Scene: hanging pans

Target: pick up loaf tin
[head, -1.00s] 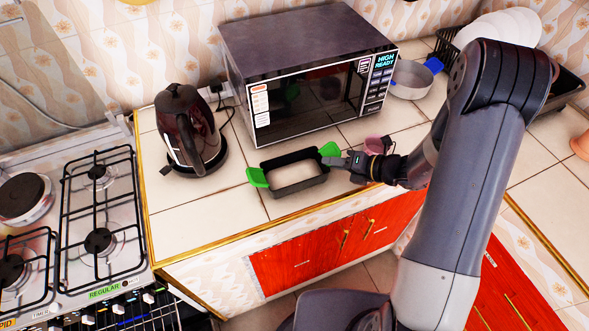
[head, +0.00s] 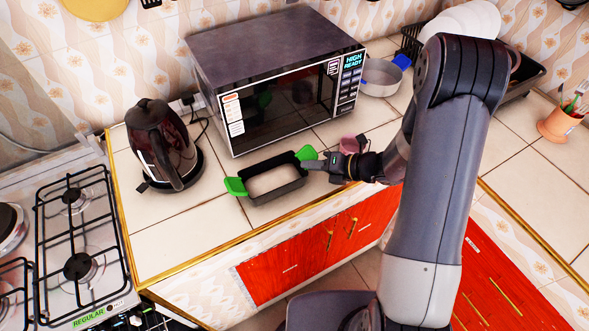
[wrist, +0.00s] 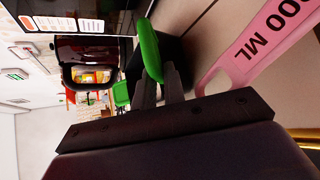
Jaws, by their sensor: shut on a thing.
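The loaf tin (head: 256,196) is a dark rectangular pan with a green grip at each end. It sits at the counter in front of the microwave, and I cannot tell whether it is slightly off the tiles. My gripper (head: 312,164) is at its right end, shut on the right green grip. In the wrist view, the near green grip (wrist: 149,48) rises between the fingers of my gripper (wrist: 158,80). The dark tin body behind it is only partly visible, with the other green grip (wrist: 121,94) farther off.
A microwave (head: 270,80) stands close behind the tin, and a dark kettle (head: 160,145) stands to its left. A pink measuring cup (wrist: 265,38) is close beside my gripper. A grey pan (head: 380,77) stands right of the microwave. Counter tiles in front of the kettle are clear.

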